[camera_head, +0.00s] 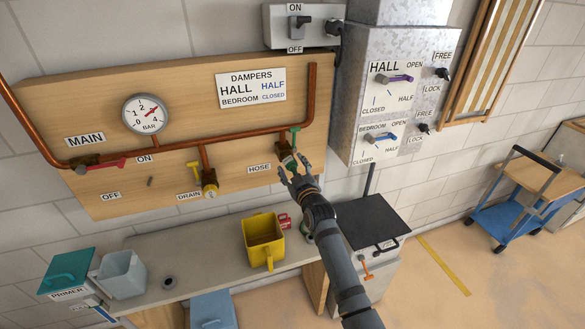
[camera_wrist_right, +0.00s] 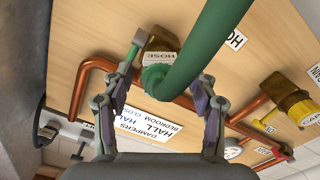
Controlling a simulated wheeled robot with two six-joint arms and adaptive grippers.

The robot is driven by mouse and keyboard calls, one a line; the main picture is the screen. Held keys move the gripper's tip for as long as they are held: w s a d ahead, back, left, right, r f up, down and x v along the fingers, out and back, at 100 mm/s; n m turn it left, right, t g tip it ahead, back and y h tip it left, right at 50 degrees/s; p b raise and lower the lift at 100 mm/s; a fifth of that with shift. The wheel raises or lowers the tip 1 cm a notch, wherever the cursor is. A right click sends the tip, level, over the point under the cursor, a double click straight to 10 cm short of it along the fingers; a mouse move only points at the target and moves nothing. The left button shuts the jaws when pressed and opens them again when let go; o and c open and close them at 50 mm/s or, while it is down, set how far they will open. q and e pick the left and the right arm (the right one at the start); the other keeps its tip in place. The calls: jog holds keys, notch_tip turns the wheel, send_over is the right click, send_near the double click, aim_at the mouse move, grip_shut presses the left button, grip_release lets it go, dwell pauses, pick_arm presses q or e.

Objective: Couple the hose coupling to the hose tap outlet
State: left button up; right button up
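In the right wrist view the brass tap (camera_wrist_right: 167,42) carries a HOSE label. The green hose coupling (camera_wrist_right: 154,78) is at the tap outlet, and its green hose (camera_wrist_right: 205,45) curves up and right. I cannot tell whether the coupling is fully seated. My right gripper (camera_head: 289,172) is at the tap; in its wrist view the fingers (camera_wrist_right: 165,95) are spread either side of the coupling, apart from it. My left gripper is not in view.
A grey bench below the board holds a yellow bucket (camera_head: 262,228), a grey bin (camera_head: 122,274) and a small red item (camera_head: 284,221). The drain tap (camera_head: 209,183) is left of the hose tap. A metal damper cabinet (camera_head: 365,60) stands close on the right.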

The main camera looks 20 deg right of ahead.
jog(key=shift+s, duration=0.2)
jog(key=s, duration=1.1)
jog(key=shift+s+d, duration=0.15)
jog(key=shift+s, duration=0.15)
dwell(0.3)
